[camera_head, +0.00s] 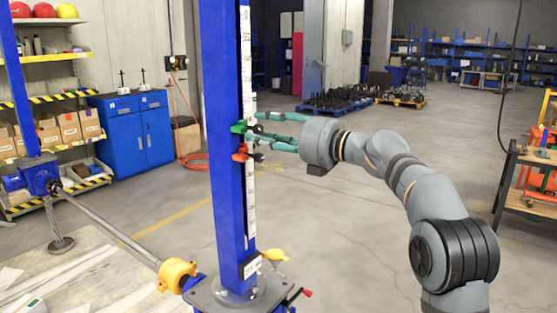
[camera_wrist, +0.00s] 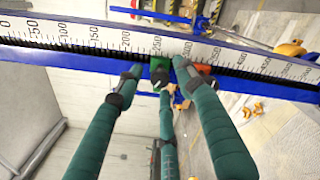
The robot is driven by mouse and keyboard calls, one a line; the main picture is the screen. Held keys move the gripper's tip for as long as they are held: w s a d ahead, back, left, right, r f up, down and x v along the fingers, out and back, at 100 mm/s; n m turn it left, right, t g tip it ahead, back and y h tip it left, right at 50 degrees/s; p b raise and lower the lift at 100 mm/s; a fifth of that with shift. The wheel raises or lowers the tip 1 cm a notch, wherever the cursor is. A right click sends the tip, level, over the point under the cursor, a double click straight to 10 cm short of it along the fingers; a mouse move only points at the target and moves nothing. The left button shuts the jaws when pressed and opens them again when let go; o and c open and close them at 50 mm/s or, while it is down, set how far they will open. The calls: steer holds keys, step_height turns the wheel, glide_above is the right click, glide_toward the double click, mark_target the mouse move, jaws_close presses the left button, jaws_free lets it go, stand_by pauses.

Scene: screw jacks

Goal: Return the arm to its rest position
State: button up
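My arm reaches in from the right in the head view, and my gripper (camera_head: 262,130) has teal fingers pointing left at the blue column (camera_head: 226,200). In the wrist view the fingers of my gripper (camera_wrist: 157,72) stand apart on either side of a green slider (camera_wrist: 160,68) on the ruler (camera_wrist: 80,36). Small gaps show between the fingertips and the slider, so the gripper looks open and empty. The green slider (camera_head: 239,127) also shows in the head view, above a red slider (camera_head: 241,153). Contact with the ruler cannot be told.
A yellow coupling (camera_head: 177,274) and shaft (camera_head: 110,228) run left from the column base. A yellow handle (camera_head: 274,255) and red-tipped lever (camera_head: 299,295) are at the base. A work table (camera_head: 525,185) stands far right.

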steer(key=shift+s+d+r+m+p, duration=0.1)
steer(key=shift+r+m+p, duration=0.15)
steer(key=shift+m, duration=0.3)
steer(key=shift+d+r+m+p, duration=0.15)
steer(key=shift+m+p, duration=0.15)
steer(key=shift+m, duration=0.25)
steer(key=m+p, duration=0.1)
steer(key=m, duration=0.1)
steer(key=m+p, duration=0.1)
steer(key=m, duration=0.1)
steer(key=shift+a+f, duration=0.1)
steer(key=shift+a, duration=0.2)
steer(key=m+p, duration=0.2)
steer(key=m, duration=0.1)
steer(key=shift+m+p, duration=0.35)
steer(key=shift+m, duration=0.05)
steer(key=shift+d+m+p, duration=0.1)
steer(key=shift+m+p, duration=0.65)
steer(key=shift+m, duration=0.35)
steer(key=m+p, duration=0.2)
steer(key=m, duration=0.1)
steer(key=m+p, duration=0.2)
steer(key=m, duration=0.1)
steer(key=shift+f, duration=0.1)
steer(key=shift+f+m, duration=0.15)
steer(key=shift+m, duration=0.25)
